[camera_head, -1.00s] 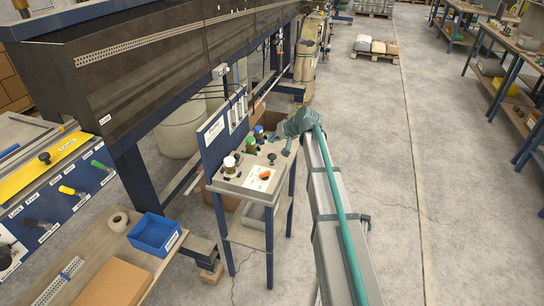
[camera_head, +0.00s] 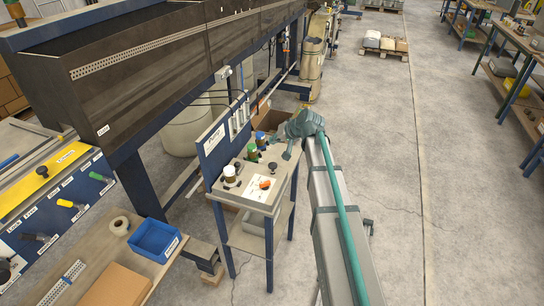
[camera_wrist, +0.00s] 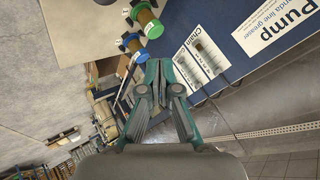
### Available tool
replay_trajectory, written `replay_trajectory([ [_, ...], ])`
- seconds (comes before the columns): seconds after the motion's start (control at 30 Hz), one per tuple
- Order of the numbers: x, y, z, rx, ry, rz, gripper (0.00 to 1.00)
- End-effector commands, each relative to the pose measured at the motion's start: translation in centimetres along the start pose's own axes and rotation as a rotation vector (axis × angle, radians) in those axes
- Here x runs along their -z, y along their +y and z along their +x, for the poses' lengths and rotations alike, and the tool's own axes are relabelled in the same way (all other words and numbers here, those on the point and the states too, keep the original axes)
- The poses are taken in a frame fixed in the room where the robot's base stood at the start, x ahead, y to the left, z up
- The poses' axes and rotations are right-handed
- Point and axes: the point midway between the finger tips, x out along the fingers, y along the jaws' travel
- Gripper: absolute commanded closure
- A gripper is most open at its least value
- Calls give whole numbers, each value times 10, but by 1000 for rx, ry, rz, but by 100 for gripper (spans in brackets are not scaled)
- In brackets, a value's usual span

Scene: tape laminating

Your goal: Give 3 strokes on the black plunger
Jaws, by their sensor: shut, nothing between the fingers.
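A black knob, likely the plunger (camera_head: 272,168), stands upright on the light top of the small pump station (camera_head: 263,209) in the head view. My gripper (camera_head: 288,152) is by the station's back right edge, to the right of and behind the knob, apart from it as far as I can tell. In the wrist view my gripper (camera_wrist: 158,66) is shut and empty. I cannot make out the plunger in the wrist view.
Labelled clear tubes (camera_wrist: 210,55) are on the panel. A blue bin (camera_head: 154,238) is on the bench at left. The floor to the right is open.

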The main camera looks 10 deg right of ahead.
Motion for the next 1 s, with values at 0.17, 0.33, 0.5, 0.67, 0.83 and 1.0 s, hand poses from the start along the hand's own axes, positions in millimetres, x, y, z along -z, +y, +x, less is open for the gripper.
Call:
replay_trajectory([
  [0.17, 0, 1, 1, 0, 0, 0, 100],
  [0.33, -1, 1, 1, 0, 0, 0, 100],
  [0.5, -4, 4, 6, -1, 0, 0, 100],
  [0.67, -11, 11, 15, -1, 0, 0, 100],
  [0.83, -21, 21, 29, -1, -1, 0, 100],
  [1.0, -33, 33, 45, -1, 0, 1, 100],
])
